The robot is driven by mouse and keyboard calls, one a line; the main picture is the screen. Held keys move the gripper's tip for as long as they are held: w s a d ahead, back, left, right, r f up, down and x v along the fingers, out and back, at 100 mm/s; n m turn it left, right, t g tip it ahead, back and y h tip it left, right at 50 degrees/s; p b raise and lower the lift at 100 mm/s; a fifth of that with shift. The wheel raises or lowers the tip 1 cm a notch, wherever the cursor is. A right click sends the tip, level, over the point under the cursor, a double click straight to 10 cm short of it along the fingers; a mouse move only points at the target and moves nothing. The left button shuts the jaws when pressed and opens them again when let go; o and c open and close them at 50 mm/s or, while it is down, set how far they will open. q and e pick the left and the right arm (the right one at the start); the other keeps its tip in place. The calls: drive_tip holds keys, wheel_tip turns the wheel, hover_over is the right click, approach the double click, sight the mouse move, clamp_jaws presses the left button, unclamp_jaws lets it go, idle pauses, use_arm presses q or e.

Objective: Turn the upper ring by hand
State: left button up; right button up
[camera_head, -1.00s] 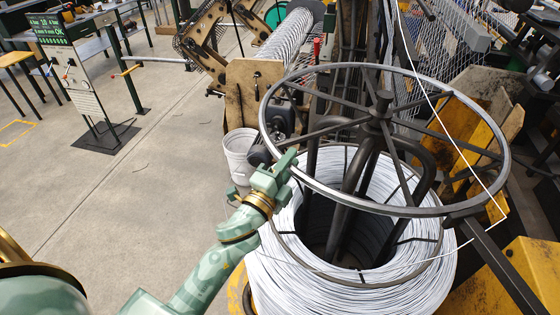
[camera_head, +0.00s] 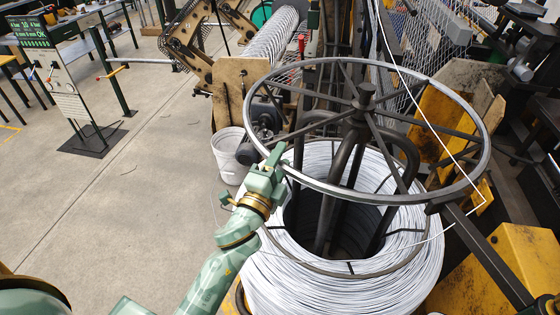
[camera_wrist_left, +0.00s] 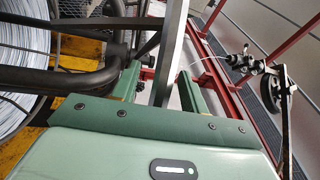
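The upper ring (camera_head: 487,150) is a grey metal wheel with dark spokes and a central hub (camera_head: 365,97), lying level above a big coil of white wire (camera_head: 395,285). My green left gripper (camera_head: 276,160) is at the ring's left front rim in the head view. In the left wrist view the rim (camera_wrist_left: 172,50) runs between the two fingers of the left gripper (camera_wrist_left: 160,85). The fingers stand apart, with a clear gap on the left side of the rim. I cannot tell if the right finger touches it. My right gripper is not in view.
A thin white wire (camera_head: 413,72) crosses over the ring to a dark bar (camera_head: 485,252) at right. A white bucket (camera_head: 229,157) stands left of the ring. Yellow machine parts (camera_head: 505,275) are at right. The floor (camera_head: 130,200) at left is open.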

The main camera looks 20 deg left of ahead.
use_arm(q)
drive_tip(key=s+f+b, duration=0.3)
drive_tip(key=s+b, duration=0.2)
drive_tip(key=s, duration=1.1)
drive_tip(key=shift+a, duration=0.35)
